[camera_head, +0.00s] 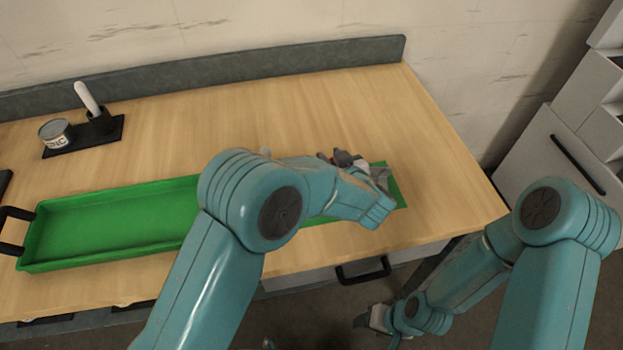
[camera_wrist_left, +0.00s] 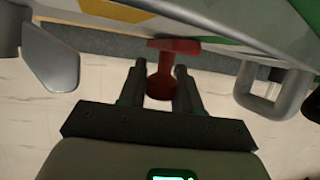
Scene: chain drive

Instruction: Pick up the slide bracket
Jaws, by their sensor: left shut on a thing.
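My left gripper (camera_head: 342,158) reaches over the far right part of the green surface on the table, its jaws partly hidden by my own arm. In the left wrist view its two fingers (camera_wrist_left: 160,76) are shut on a red T-shaped piece (camera_wrist_left: 172,47), which looks like the slide bracket. The piece's crossbar sticks out past the fingertips.
A long green tray (camera_head: 110,262) with black handles lies at the left. A black holder (camera_head: 100,122) with a white-handled tool and a tin (camera_head: 56,133) stand at the back left. A grey part (camera_head: 379,176) lies near the left wrist. The back right table is clear.

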